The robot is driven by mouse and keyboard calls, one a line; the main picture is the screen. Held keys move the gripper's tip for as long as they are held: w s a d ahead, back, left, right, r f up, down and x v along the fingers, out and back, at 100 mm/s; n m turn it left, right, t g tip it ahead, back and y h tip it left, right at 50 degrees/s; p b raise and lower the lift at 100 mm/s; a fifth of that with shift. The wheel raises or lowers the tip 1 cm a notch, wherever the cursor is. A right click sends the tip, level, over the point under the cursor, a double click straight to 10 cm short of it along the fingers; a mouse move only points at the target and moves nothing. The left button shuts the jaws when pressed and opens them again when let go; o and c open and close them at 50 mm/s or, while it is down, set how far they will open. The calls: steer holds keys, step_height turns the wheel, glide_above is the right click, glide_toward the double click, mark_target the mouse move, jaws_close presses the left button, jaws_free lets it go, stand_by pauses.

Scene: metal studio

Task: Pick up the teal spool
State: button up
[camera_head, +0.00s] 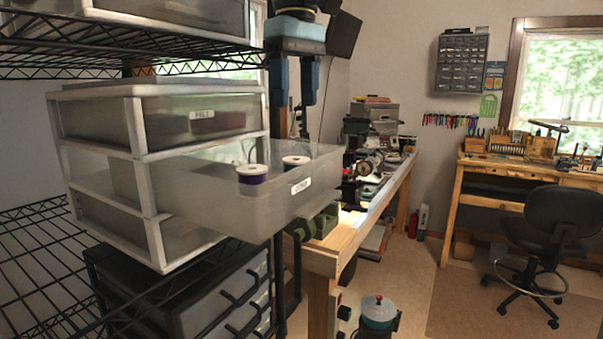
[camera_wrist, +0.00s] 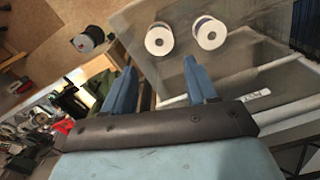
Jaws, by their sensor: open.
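Two spools with white ends stand in the pulled-out translucent drawer (camera_head: 225,205). The left spool (camera_head: 252,180) has dark purple-blue winding; it is at the right in the wrist view (camera_wrist: 210,33). The other spool (camera_head: 296,161) is mostly hidden behind the drawer's wall, and its winding looks dark; I cannot tell that it is teal. It is at the left in the wrist view (camera_wrist: 159,40). My gripper (camera_head: 296,103) points down with blue fingers apart and empty, above and behind the drawer. In the wrist view, both spools lie beyond the fingertips (camera_wrist: 159,65).
The white drawer unit (camera_head: 145,185) stands on a black wire shelf (camera_head: 40,235), with more drawers above and below. A wooden workbench (camera_head: 320,258) with tools is to the right. A teal-and-red topped canister (camera_head: 379,310) stands on the floor. A black chair (camera_head: 560,215) is at far right.

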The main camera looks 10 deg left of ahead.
mark_target(296, 163)
step_height(296, 163, down, 13)
steer(key=shift+s+r, duration=0.1)
stand_by(0.6)
steer(key=c, duration=0.7)
